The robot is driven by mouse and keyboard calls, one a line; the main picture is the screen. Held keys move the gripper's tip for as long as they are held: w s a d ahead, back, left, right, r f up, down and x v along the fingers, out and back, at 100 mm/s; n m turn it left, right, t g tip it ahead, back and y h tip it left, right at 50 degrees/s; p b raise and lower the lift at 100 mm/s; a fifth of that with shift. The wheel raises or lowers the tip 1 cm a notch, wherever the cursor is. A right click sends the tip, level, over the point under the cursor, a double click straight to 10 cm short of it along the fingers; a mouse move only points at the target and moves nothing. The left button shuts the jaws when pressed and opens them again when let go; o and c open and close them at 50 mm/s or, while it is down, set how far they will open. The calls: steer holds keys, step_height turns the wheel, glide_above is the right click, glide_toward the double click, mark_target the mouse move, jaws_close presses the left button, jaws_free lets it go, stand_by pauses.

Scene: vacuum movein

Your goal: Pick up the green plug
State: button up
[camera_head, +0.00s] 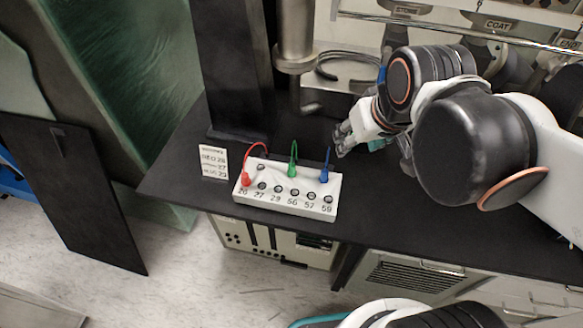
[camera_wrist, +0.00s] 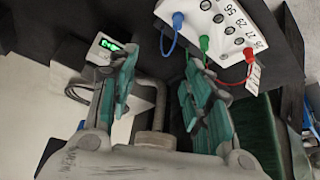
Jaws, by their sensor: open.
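The green plug (camera_head: 292,170) stands upright in a white numbered socket block (camera_head: 318,206) on the black bench, with a green cable rising from it. It also shows in the wrist view (camera_wrist: 204,43) at the top, beyond the fingertips. A red plug (camera_head: 246,180) sits in the block to its left and a blue plug (camera_head: 324,175) to its right. My gripper (camera_head: 346,143) is at the right of the block, behind the blue plug, apart from all plugs. In the wrist view my gripper (camera_wrist: 160,88) has its teal-padded fingers wide apart, with nothing held between them.
A small printed card (camera_head: 213,162) stands left of the block. A dark column (camera_head: 232,70) and a metal pipe (camera_head: 296,35) rise behind it. A metal rail (camera_head: 470,36) crosses the back right. The black bench top (camera_head: 400,225) is clear in front and right.

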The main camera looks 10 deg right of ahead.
steer(key=w+a+f+n+g+p, duration=0.1)
steer(key=w+a+n+g+p, duration=0.15)
steer(key=w+a, duration=0.35)
steer(key=n+g+b, duration=0.1)
steer(key=g, duration=0.2)
glide_above(292, 165)
steer(key=f, duration=1.2)
steer(key=shift+w+d+f, duration=0.1)
steer(key=shift+w+f, duration=0.1)
steer(key=shift+f, duration=0.15)
steer(key=shift+s+f+b, duration=0.15)
steer(key=shift+f+b, duration=1.25)
steer(key=shift+f, duration=1.5)
jaws_close()
